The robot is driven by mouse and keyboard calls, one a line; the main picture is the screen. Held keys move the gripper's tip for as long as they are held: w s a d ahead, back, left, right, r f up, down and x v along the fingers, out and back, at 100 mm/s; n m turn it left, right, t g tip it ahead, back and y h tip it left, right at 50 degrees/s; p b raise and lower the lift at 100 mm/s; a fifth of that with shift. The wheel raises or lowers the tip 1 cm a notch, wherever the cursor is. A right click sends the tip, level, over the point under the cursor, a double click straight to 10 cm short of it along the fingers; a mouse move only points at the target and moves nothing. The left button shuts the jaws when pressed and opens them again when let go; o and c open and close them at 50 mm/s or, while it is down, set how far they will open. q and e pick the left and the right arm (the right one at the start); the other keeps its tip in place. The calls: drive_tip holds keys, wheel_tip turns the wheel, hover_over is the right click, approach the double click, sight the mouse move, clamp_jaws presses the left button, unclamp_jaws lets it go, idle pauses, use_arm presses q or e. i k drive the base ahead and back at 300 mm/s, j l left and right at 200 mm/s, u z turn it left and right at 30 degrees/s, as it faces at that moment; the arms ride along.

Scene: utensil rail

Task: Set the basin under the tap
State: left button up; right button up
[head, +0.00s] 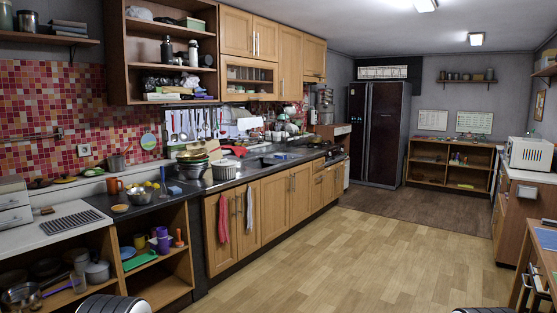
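I cannot make out the tap clearly at this distance. A smaller metal bowl (139,196) sits on the counter nearer to me.
Utensils hang on a rail (190,137) above the counter. A dish pile (285,131) stands beyond the sink. Towels (223,218) hang on the cabinet fronts. The wooden floor (365,260) is clear. A table edge (545,240) stands at the right.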

sight(269, 159)
drive_tip(key=i, duration=3.9)
drive_tip(key=l+z, duration=0.05)
drive_tip(key=l, duration=0.05)
